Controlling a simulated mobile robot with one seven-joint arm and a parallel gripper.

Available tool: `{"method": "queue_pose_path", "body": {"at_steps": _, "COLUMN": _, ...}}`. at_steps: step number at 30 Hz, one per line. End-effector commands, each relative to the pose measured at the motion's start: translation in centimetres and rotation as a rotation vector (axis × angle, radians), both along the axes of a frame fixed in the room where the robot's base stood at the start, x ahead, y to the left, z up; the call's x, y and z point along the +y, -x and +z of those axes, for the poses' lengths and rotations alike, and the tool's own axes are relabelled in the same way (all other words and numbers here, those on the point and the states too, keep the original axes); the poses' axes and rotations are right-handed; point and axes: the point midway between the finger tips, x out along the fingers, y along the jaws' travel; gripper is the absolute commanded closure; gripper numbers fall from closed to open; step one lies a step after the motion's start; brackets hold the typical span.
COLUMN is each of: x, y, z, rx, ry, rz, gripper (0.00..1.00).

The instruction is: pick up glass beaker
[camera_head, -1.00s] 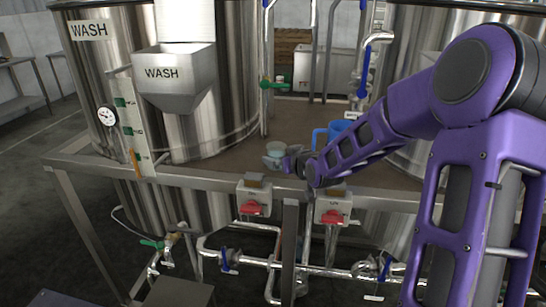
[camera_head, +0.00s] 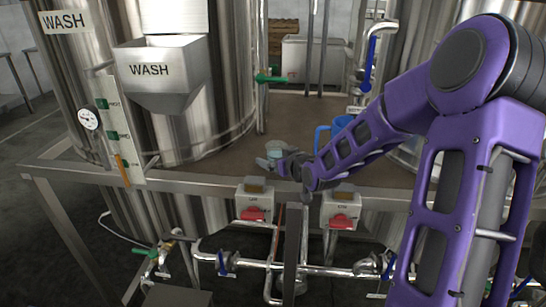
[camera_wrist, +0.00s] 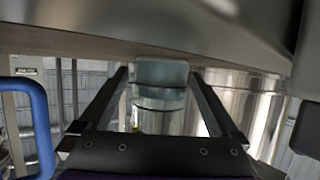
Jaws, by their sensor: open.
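The glass beaker (camera_head: 274,148) is a small clear cup with pale bluish contents. It stands on the brown platform near its front edge in the head view. My gripper (camera_head: 272,160) is at the beaker, low and on its near side. In the wrist view my gripper (camera_wrist: 158,76) is open, with one dark finger on each side of the beaker (camera_wrist: 160,88). I cannot tell whether either finger touches the glass. Part of the beaker's lower side is hidden by the gripper in the head view.
A large steel wash tank (camera_head: 215,110) rises on the left. The platform's steel front rail (camera_head: 100,168) carries two boxes with red switches. Pipes and valves run below.

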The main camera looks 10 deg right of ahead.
Motion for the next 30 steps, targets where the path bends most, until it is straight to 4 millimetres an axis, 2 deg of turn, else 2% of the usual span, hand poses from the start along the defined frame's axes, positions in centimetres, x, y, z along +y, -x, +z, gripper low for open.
{"method": "queue_pose_path", "body": {"at_steps": 3, "x": 0.0, "y": 0.0, "z": 0.0, "rx": 0.0, "ry": 0.0, "rz": 0.0, "gripper": 0.02}}
{"method": "queue_pose_path", "body": {"at_steps": 19, "x": 0.0, "y": 0.0, "z": 0.0, "rx": 0.0, "ry": 0.001, "rz": 0.0, "gripper": 0.98}}
{"method": "queue_pose_path", "body": {"at_steps": 20, "x": 0.0, "y": 0.0, "z": 0.1, "rx": -0.001, "ry": 0.001, "rz": 0.0, "gripper": 1.0}}
{"method": "queue_pose_path", "body": {"at_steps": 26, "x": 0.0, "y": 0.0, "z": 0.1, "rx": -0.001, "ry": 0.001, "rz": 0.0, "gripper": 1.0}}
{"method": "queue_pose_path", "body": {"at_steps": 30, "x": 0.0, "y": -0.1, "z": 1.5, "rx": -0.005, "ry": 0.003, "rz": 0.001, "gripper": 1.0}}
